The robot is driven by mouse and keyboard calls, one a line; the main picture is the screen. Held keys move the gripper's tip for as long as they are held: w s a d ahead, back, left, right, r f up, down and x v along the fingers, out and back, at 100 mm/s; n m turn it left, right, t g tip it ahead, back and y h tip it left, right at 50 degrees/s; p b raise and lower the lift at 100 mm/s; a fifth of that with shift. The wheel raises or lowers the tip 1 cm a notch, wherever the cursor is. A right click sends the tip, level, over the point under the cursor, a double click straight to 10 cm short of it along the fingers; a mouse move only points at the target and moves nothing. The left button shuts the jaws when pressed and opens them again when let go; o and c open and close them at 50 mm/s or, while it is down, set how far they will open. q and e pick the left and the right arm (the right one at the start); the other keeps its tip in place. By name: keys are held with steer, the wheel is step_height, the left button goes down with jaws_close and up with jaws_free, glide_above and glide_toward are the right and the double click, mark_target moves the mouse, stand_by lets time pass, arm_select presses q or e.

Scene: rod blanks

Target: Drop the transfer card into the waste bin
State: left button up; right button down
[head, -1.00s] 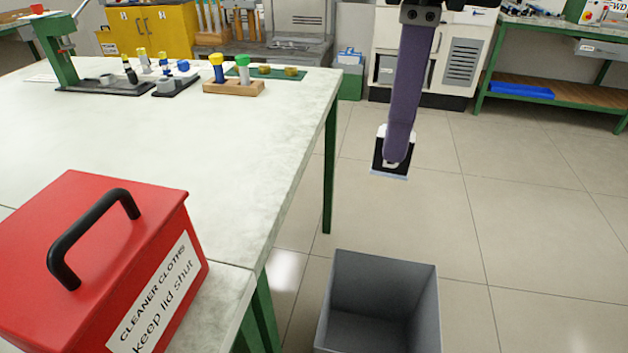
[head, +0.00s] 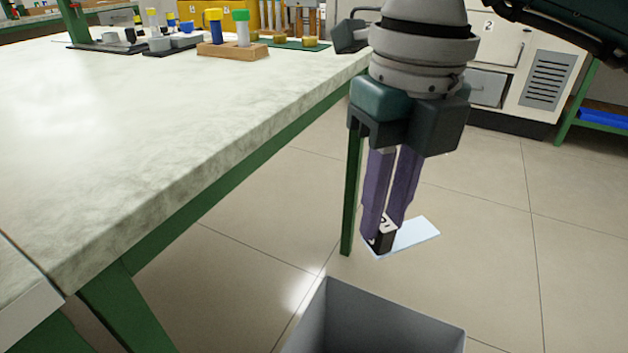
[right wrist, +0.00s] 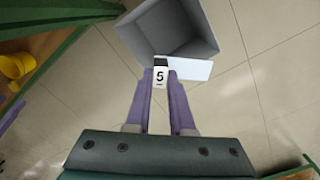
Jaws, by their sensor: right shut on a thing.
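My right gripper (head: 383,232) points down with its purple fingers shut on the transfer card (head: 412,236), a thin pale plate with a black end block. In the right wrist view the card (right wrist: 190,69) sticks out to the right of the fingertips, and its block bears a white label with the number 5. The grey waste bin (head: 318,320) stands open on the floor at the bottom of the head view, cut off by the frame edge. The card appears above and just behind its rim. In the right wrist view the bin (right wrist: 150,40) lies just beyond the card. My left gripper is not in view.
The pale worktop (head: 150,130) with green legs fills the left, its edge close to the bin and my right arm. A wooden block (head: 232,50) with yellow and green-topped plugs stands at its back. Tiled floor to the right is clear.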

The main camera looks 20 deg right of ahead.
step_height(320, 180, down, 27)
steer(key=s+d+m+b, duration=0.2)
steer(key=m+b, duration=1.3)
steer(key=b, duration=0.3)
steer(key=shift+d, duration=0.25)
steer(key=shift+w+r, duration=0.1)
steer(key=c, duration=0.7)
jaws_free()
steer(key=shift+r, duration=0.1)
step_height(320, 180, up, 10)
steer(key=p, duration=0.5)
